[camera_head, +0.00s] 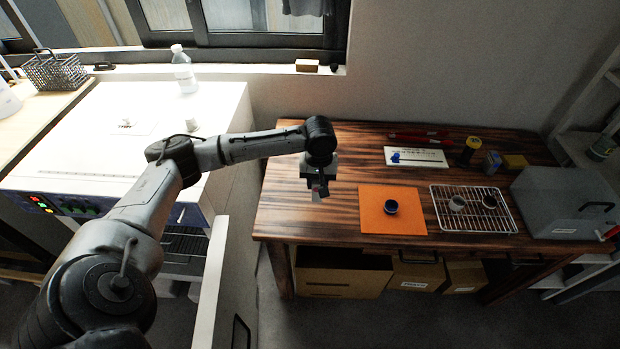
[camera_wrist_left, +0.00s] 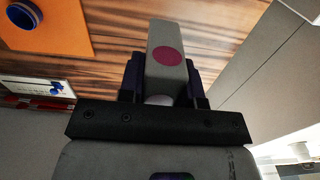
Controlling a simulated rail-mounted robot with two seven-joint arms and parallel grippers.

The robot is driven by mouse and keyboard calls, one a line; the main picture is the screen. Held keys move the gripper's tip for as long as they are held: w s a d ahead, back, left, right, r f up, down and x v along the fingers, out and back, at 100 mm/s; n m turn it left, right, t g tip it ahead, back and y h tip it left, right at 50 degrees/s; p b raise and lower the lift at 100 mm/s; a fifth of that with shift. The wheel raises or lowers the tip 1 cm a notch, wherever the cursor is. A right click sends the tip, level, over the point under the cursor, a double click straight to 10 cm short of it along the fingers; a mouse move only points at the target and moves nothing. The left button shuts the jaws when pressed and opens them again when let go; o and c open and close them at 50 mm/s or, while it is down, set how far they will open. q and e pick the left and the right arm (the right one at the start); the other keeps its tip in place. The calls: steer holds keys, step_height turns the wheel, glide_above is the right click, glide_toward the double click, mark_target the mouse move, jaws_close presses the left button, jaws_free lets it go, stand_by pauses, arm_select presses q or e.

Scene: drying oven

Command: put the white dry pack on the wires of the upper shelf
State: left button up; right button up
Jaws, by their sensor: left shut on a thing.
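My left gripper (camera_head: 318,188) hangs over the left part of the wooden table. It is shut on a white dry pack (camera_wrist_left: 167,60), a pale block with a dark pink round spot on its end in the left wrist view. The pack sticks out between the fingers; in the head view it is too small and dark to tell clearly. The drying oven (camera_head: 110,190) is the white box on the left. Its door (camera_head: 209,290) stands open. Shelf wires (camera_head: 185,243) show in the dark opening, partly hidden by my left arm; I cannot clearly tell the shelf levels apart. My right gripper is not in view.
The wooden table (camera_head: 290,205) carries an orange mat (camera_head: 375,218) with a blue-rimmed jar (camera_head: 391,206), a wire rack (camera_head: 473,222) with two small cups, and a grey box (camera_head: 560,205). A bottle (camera_head: 184,72) stands on the oven top. Cardboard boxes (camera_head: 340,280) sit under the table.

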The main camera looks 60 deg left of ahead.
arm_select(q)
steer(key=shift+a+f, duration=0.35)
steer(key=shift+f, duration=0.1)
steer(key=w+a+f+b, duration=0.1)
steer(key=a+f, duration=0.1)
steer(key=a, duration=0.1)
steer(key=w+a+f+b, duration=0.1)
steer(key=a+f+b, duration=0.1)
steer(key=a, duration=0.2)
steer(key=w+a+f+b, duration=0.2)
steer(key=a+f, duration=0.1)
steer(key=a, duration=0.1)
steer(key=shift+a, duration=0.15)
steer(key=shift+f+b, duration=0.95)
steer(key=shift+f, duration=1.05)
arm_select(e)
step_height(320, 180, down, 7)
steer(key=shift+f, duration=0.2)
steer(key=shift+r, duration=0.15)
arm_select(q)
steer(key=o, duration=1)
steer(key=shift+f, duration=0.15)
steer(key=shift+c, duration=0.2)
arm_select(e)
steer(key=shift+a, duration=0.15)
